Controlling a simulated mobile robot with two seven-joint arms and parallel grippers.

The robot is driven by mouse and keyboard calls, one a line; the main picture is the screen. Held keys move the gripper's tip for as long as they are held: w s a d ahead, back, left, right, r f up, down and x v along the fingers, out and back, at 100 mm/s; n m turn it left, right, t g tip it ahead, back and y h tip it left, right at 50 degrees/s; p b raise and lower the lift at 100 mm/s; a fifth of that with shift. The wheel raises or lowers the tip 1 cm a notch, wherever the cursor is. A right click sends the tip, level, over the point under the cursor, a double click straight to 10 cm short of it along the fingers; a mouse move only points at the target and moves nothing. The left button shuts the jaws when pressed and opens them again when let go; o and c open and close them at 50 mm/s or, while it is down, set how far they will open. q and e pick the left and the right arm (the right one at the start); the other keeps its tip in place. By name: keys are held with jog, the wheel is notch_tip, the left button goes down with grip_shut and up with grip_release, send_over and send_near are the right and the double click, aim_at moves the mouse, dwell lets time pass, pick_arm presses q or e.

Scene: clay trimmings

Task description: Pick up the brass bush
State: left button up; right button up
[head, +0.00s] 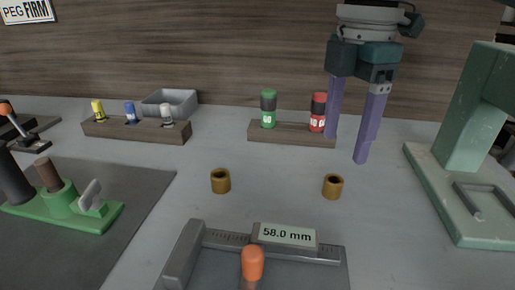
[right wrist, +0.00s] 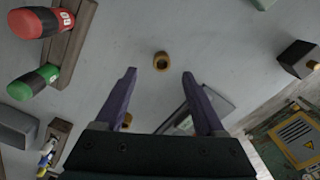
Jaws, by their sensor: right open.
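Two brass bushes stand on the grey tabletop. The right bush (head: 333,187) also shows in the right wrist view (right wrist: 161,61), just beyond and between the fingertips. The left bush (head: 220,181) is partly hidden behind a finger in the right wrist view (right wrist: 127,120). My right gripper (head: 346,150) is open and empty, its purple fingers pointing down, above and behind the right bush in the head view. It touches neither bush. My left gripper is not in view.
A wooden rack with green and red gauges (head: 291,134) stands behind the bushes. A caliper reading 58.0 mm (head: 288,236) lies in front. A green press (head: 460,190) stands at right, a green fixture (head: 62,205) at left. The table around the bushes is clear.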

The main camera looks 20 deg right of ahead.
aim_at(336, 175)
jog(key=f, duration=0.4)
jog(key=f+b, duration=0.1)
jog(key=f, duration=0.2)
jog(key=shift+s+a, duration=0.25)
jog(key=shift+a, duration=0.05)
jog(key=shift+c, duration=0.4)
grip_shut()
